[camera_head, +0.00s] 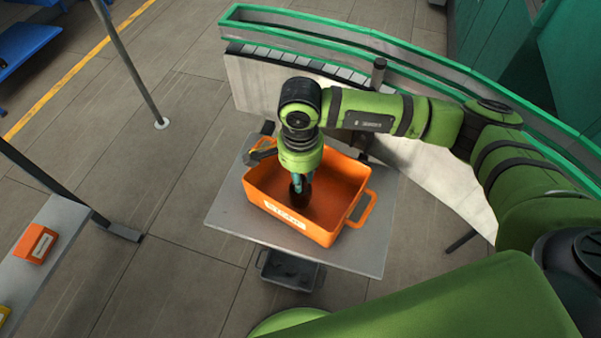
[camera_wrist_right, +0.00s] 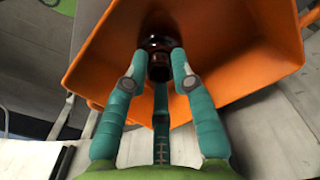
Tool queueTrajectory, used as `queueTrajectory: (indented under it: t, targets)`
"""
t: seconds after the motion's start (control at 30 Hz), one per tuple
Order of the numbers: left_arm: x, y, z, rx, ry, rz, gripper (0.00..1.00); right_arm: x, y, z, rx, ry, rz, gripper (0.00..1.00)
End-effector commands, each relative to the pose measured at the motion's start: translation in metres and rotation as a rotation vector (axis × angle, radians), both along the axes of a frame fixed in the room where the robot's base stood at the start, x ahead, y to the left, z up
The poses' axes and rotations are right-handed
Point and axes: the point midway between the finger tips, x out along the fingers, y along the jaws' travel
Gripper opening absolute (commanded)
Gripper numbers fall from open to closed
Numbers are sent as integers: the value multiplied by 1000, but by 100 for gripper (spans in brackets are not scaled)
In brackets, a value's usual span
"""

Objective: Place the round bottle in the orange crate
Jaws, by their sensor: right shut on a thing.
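The orange crate (camera_head: 335,236) stands on a grey table (camera_head: 372,262), with handles at its ends. My right gripper (camera_head: 300,180) reaches down into the crate, over its left part. It is shut on the dark amber round bottle (camera_head: 301,190). In the right wrist view the teal fingers (camera_wrist_right: 160,75) close around the neck of the bottle (camera_wrist_right: 157,38), with the orange crate (camera_wrist_right: 245,45) around it. I cannot tell whether the bottle touches the crate floor. My left gripper is not in view.
A curved conveyor with green rails (camera_head: 330,28) runs behind the table. A dark bin (camera_head: 290,270) sits below the table's front edge. At the left, a shelf (camera_head: 50,245) holds a small orange box (camera_head: 36,244). Thin posts stand on the left.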

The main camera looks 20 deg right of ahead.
Motion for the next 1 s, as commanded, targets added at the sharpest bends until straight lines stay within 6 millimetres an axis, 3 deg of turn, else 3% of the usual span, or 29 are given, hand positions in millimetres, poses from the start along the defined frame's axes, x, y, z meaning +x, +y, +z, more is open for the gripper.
queueTrajectory:
  t: [0.1, 0.53, 0.57, 0.6, 1.0]
  targets:
    - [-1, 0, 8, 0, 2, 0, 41, 0, 0, -10, 1, 0, 0, 0]
    - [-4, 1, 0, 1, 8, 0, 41, 1, 0, -18, 2, -2, 1, 0]
    - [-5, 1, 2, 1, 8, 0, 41, 1, 0, -16, 2, -2, 1, 38]
    - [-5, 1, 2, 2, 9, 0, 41, 0, 0, -16, 2, -2, 1, 49]
    - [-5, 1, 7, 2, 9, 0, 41, 0, 0, -12, 2, -1, 0, 49]
